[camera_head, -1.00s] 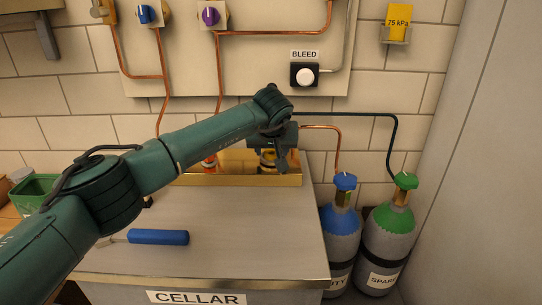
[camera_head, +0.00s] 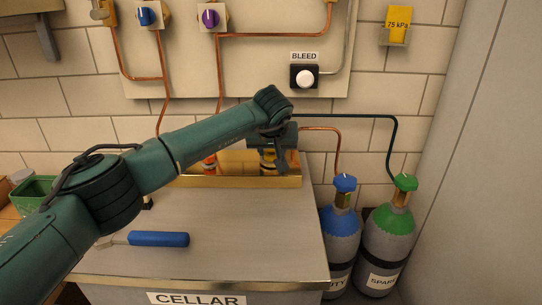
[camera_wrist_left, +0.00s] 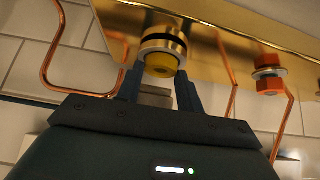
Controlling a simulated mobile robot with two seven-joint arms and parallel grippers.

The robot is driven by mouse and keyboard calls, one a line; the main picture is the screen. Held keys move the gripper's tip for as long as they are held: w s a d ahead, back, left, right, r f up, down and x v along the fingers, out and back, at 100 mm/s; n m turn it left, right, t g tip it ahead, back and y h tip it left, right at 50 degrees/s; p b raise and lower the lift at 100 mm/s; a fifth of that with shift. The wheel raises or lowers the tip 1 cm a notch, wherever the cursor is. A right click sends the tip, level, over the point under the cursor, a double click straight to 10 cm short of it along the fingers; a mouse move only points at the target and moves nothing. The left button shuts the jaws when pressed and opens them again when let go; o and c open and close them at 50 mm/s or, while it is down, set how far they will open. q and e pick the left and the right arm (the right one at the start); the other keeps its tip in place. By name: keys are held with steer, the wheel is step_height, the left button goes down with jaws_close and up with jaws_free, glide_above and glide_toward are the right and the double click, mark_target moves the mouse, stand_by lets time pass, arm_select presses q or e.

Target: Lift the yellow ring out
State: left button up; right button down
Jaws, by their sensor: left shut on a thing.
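The yellow ring (camera_wrist_left: 162,64) sits between the fingers of my left gripper (camera_wrist_left: 160,88) in the left wrist view, at the end of a brass fitting (camera_wrist_left: 165,32) with a dark band. The fingers are shut on it from both sides. In the head view my left gripper (camera_head: 278,163) reaches down to the fitting at the right end of the brass tray (camera_head: 232,181), and largely covers the ring. The ring looks still in line with the fitting; I cannot tell whether there is a gap. My right gripper is not in view.
An orange fitting (camera_wrist_left: 268,76) stands beside the ring. A blue-handled tool (camera_head: 158,239) lies on the grey counter (camera_head: 235,235). A green bin (camera_head: 33,193) is at the left. Blue-topped (camera_head: 341,225) and green-topped (camera_head: 389,235) cylinders stand right of the counter. Copper pipes run behind.

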mark_target(272, 155)
arm_select(q)
steer(key=shift+r, duration=0.5)
steer(key=shift+r+p, duration=0.45)
steer(key=shift+p, duration=0.15)
steer(key=shift+r+p, duration=0.85)
steer(key=shift+r, duration=0.2)
